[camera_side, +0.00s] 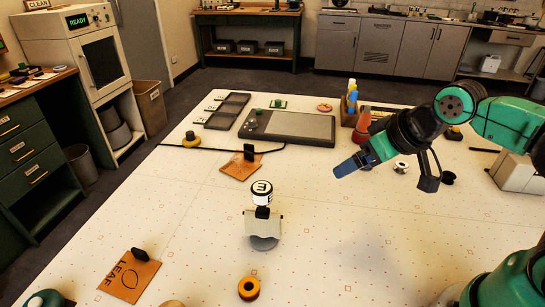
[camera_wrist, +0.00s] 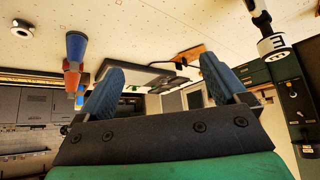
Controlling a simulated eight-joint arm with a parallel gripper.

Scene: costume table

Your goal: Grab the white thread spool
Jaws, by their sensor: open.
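The white thread spool (camera_side: 401,167), a small white ring with a dark centre, stands on the table to the right of my fingertips in the side view, just past my wrist. My gripper (camera_side: 345,168) is above the table with blue fingers pointing left and slightly down. In the wrist view its two fingers (camera_wrist: 160,66) are spread apart with nothing held between them. The gripper and spool are apart.
A red cone (camera_side: 363,127) and a bottle holder stand behind my gripper. A grey mat (camera_side: 290,127) lies farther left. A white-and-black handled tool (camera_side: 262,195) stands mid-table, with an orange spool (camera_side: 249,288) in front. The table's front right is fairly clear.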

